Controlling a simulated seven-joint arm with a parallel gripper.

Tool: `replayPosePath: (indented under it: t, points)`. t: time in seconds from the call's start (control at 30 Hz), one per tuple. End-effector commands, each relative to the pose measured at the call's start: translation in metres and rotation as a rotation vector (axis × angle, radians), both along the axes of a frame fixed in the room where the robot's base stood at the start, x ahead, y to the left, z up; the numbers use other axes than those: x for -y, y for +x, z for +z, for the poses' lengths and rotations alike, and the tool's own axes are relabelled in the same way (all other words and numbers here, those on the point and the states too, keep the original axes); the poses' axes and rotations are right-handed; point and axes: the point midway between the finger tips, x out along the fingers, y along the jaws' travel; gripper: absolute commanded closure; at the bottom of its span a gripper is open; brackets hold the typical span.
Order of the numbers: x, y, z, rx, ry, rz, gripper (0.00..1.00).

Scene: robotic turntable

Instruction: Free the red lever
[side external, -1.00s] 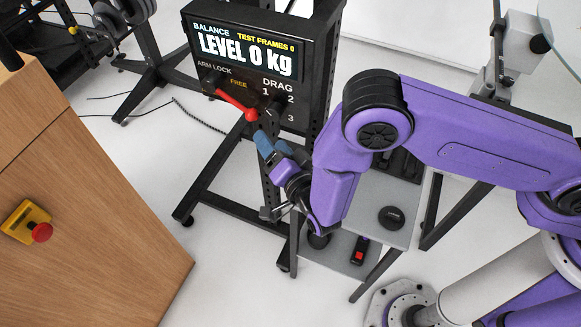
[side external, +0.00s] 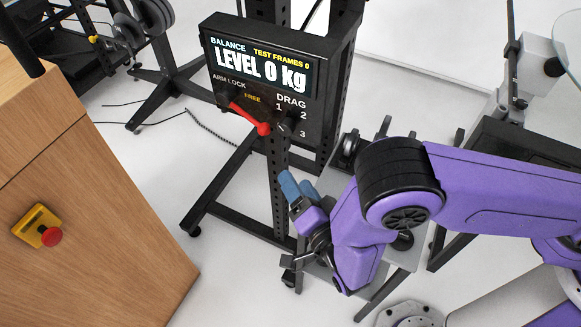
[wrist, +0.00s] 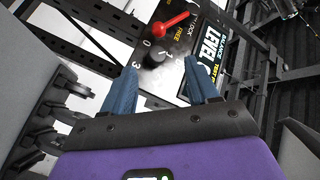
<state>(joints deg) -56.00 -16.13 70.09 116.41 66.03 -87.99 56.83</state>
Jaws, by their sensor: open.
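The red lever (side external: 248,117) is on the front of the black balance panel (side external: 225,62), beside the words ARM LOCK and FREE. It slants down to the right, its knob end just under the FREE label. It also shows in the wrist view (wrist: 172,23), beyond the fingertips. My gripper (side external: 297,185) has blue fingers and is below and right of the lever, apart from it. In the wrist view my gripper (wrist: 160,68) is open, with nothing between the fingers. The panel display reads LEVEL 0 kg and TEST FRAMES 0.
A DRAG knob (side external: 284,129) with numbers around it is right of the lever's end; it shows between the fingertips in the wrist view (wrist: 156,56). A wooden cabinet (side external: 110,190) with a red stop button (side external: 52,237) stands at left. Open floor lies between.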

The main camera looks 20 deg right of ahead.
Motion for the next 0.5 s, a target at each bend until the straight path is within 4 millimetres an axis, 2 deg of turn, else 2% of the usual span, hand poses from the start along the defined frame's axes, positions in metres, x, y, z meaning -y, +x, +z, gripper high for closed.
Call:
replayPosePath:
  t: [0.3, 0.5]
  points:
    - [-0.036, 0.000, -0.013, 0.075, 0.131, -0.174, 0.41]
    - [-0.044, -0.002, -0.018, 0.083, 0.170, -0.233, 0.41]
